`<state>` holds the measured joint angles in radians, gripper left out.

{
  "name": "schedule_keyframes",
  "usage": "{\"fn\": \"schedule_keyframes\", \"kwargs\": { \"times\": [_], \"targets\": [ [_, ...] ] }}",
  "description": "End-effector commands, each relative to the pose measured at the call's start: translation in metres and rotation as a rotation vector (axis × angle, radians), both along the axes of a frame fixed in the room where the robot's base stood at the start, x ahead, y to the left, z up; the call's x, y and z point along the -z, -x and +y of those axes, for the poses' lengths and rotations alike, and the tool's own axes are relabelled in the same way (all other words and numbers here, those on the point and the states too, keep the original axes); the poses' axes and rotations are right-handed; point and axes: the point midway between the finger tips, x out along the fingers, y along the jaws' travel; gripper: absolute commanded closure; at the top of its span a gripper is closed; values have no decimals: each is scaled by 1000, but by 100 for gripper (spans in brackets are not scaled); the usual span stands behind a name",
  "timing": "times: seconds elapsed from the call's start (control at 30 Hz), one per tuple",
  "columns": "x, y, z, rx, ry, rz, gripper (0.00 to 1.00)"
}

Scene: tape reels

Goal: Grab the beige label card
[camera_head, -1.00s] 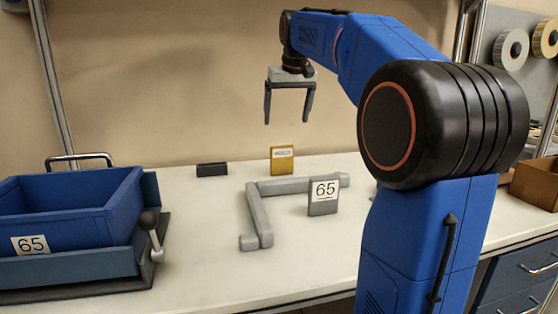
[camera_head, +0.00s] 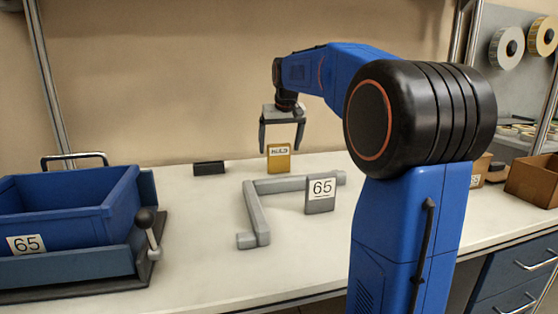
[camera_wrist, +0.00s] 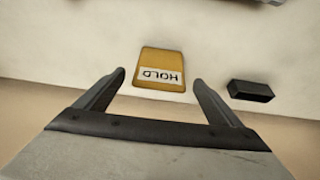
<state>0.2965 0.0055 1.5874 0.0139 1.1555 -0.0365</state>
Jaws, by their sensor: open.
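The only loose card in view is mustard-yellow rather than clearly beige, with a white label reading HOLD. It stands upright at the back of the bench in the head view (camera_head: 278,162). In the wrist view the yellow card (camera_wrist: 163,57) lies ahead of and between my fingertips. My gripper (camera_head: 281,149) is open and empty, pointing down, just above the card in the head view. In the wrist view both fingers of my gripper (camera_wrist: 158,78) are spread wider than the card. I see no contact with it.
A small black block (camera_head: 209,168) lies left of the card. A grey angled bracket (camera_head: 258,215) and a grey stand marked 65 (camera_head: 320,193) are in front. A blue bin (camera_head: 75,205) stands at left, an open brown box (camera_head: 533,182) at far right.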

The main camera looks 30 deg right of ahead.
Motion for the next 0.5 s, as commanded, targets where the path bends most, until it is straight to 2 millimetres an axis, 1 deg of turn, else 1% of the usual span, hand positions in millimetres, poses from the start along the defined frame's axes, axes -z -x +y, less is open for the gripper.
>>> {"fn": "schedule_keyframes", "kwargs": {
  "times": [0.03, 0.2, 0.3, 0.47, 0.5],
  "targets": [
    [8, -2, -1, 0, -1, 3, 12],
    [28, -10, -3, 0, -1, 3, 12],
    [32, -12, -4, 0, 0, 1, 12],
    [32, -12, -4, 0, 0, 0, 12],
    [32, -12, -4, 0, 0, 0, 17]
  ]
}}
